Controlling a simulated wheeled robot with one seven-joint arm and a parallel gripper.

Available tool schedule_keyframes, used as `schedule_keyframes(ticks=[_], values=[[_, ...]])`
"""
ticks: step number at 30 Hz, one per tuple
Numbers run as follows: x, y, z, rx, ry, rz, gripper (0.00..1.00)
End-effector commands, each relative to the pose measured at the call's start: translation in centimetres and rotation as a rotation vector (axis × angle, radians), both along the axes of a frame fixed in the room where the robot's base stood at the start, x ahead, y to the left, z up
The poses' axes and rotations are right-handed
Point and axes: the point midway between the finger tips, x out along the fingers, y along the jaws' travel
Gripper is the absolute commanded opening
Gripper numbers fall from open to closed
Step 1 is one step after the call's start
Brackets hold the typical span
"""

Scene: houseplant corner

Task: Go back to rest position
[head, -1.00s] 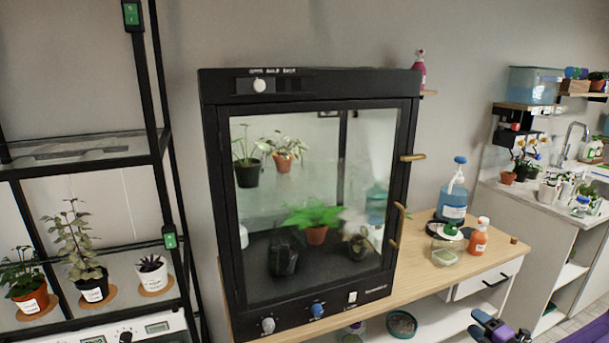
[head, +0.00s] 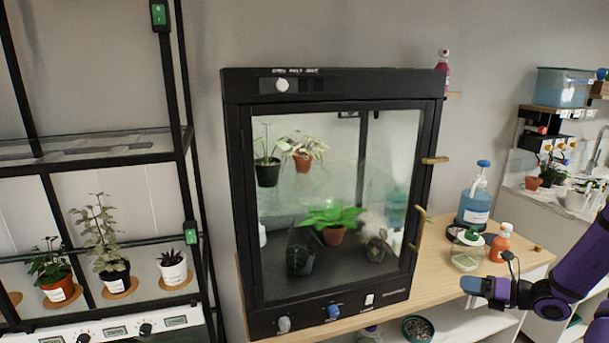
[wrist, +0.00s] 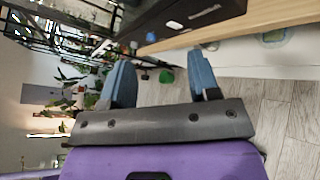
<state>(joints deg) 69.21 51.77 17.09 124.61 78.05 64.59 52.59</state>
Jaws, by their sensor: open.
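The wrist view is tilted and shows the table edge (wrist: 230,32) and floor past the fingers. A black glass-fronted cabinet (head: 330,90) stands on the table with its door shut. Several potted plants show behind its glass.
A black shelf rack (head: 90,152) with potted plants stands at the left. A blue pump bottle (head: 474,208), an orange bottle (head: 499,246) and a small clear container (head: 465,262) stand on the table near my arm. A sink counter is at the far right. Floor shows below the table edge.

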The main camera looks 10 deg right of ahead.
Motion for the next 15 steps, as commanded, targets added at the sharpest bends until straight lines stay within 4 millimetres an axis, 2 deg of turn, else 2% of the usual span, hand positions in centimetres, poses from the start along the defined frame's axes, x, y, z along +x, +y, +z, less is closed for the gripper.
schedule_keyframes(ticks=[1, 3, 9, 15], values=[[0.4, 1.2, 1.6, -0.070, -0.019, 0.072, 0.56], [0.6, 2.8, 3.4, -0.158, -0.048, 0.168, 0.56], [0.7, 7.3, 8.3, -0.406, -0.142, 0.439, 0.56], [-0.2, 11.8, 12.8, -0.641, -0.256, 0.708, 0.56]])
